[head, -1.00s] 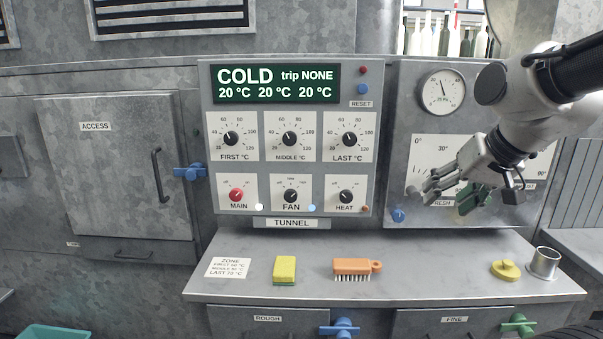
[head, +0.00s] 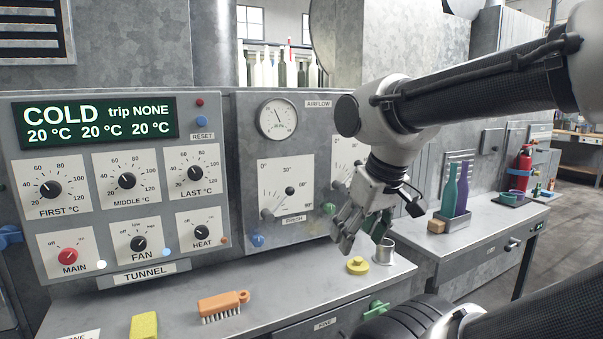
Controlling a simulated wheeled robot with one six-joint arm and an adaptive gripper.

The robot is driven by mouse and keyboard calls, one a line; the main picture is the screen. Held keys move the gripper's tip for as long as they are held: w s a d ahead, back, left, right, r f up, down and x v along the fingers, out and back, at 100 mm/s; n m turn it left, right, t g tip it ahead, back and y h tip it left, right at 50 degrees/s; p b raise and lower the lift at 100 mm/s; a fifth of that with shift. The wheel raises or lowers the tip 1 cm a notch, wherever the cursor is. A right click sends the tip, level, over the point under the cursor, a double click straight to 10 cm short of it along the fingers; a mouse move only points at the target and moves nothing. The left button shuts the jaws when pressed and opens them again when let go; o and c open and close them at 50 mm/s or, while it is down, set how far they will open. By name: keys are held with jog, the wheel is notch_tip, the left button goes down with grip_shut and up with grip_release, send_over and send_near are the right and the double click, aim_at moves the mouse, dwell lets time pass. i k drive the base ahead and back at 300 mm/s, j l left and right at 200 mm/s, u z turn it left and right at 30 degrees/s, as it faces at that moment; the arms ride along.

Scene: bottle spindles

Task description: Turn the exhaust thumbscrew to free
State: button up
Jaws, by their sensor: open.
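My gripper (head: 362,232) hangs open and empty in front of the airflow panel, above the right part of the ledge. One finger looks grey and the other dark green. The right-hand airflow dial (head: 343,158) is partly covered by my wrist, and its label cannot be read. No exhaust thumbscrew can be made out clearly; the lower part of that dial is behind my gripper. The left dial, labelled FRESH (head: 285,180), is in full view with a blue thumbscrew (head: 258,240) at its lower left.
On the ledge lie a yellow sponge (head: 144,326), an orange brush (head: 222,305), a yellow knobbed disc (head: 357,266) and a metal cup (head: 385,251). The tunnel panel (head: 120,262) stands left. A side bench (head: 480,225) on the right holds bottles in a tray.

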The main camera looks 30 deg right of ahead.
aim_at(329, 209)
jog(key=l+z, duration=0.15)
jog(key=z, duration=0.2)
jog(key=l+z, duration=0.1)
jog(key=z, duration=0.2)
